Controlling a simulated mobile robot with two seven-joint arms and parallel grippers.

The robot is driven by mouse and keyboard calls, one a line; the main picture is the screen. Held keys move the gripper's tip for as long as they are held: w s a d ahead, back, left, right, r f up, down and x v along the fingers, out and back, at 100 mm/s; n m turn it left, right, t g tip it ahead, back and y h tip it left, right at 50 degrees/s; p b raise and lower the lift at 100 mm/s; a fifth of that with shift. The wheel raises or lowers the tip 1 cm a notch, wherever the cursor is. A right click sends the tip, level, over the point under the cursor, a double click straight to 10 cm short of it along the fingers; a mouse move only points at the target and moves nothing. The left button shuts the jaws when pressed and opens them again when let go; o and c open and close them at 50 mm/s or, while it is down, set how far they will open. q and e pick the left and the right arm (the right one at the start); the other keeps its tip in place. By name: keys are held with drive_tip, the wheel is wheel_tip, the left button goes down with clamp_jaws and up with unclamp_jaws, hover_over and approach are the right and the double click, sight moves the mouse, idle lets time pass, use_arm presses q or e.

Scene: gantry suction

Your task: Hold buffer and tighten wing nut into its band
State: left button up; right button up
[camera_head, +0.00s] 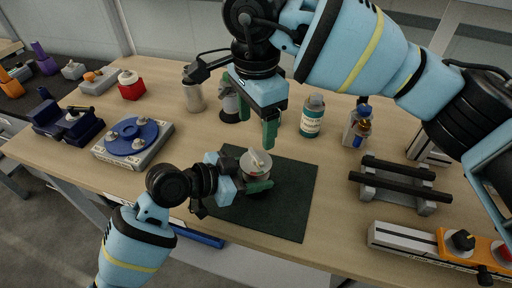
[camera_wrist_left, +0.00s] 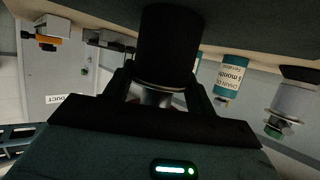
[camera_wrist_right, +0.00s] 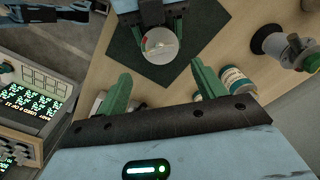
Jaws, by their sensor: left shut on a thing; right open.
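The buffer (camera_head: 256,178) is a round canister with a pale top, over the dark green mat (camera_head: 295,210). The wing nut (camera_head: 257,157) is the small pale piece on its top; how tight it sits I cannot tell. My left gripper (camera_head: 257,186) is shut on the buffer from the side. In the left wrist view the buffer (camera_wrist_left: 166,50) is a dark cylinder between the fingers. My right gripper (camera_head: 250,112) is open and empty, above and behind the buffer. In the right wrist view the buffer's round top (camera_wrist_right: 160,43) lies beyond the open green fingers.
A teal-labelled bottle (camera_head: 312,117) and small bottles (camera_head: 357,128) stand behind the mat. A rack with black bars (camera_head: 400,185) is at right. A blue disc device (camera_head: 132,137) and a metal cup (camera_head: 193,97) are at left. The mat's right part is bare.

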sight(256, 154)
wheel_tip(256, 154, down, 8)
drive_tip(key=shift+r, duration=0.15)
idle(0.3)
drive_tip(key=c, duration=1)
drive_tip(key=shift+m, duration=1.1)
drive_tip(key=o, duration=1)
wheel_tip(256, 154, up, 12)
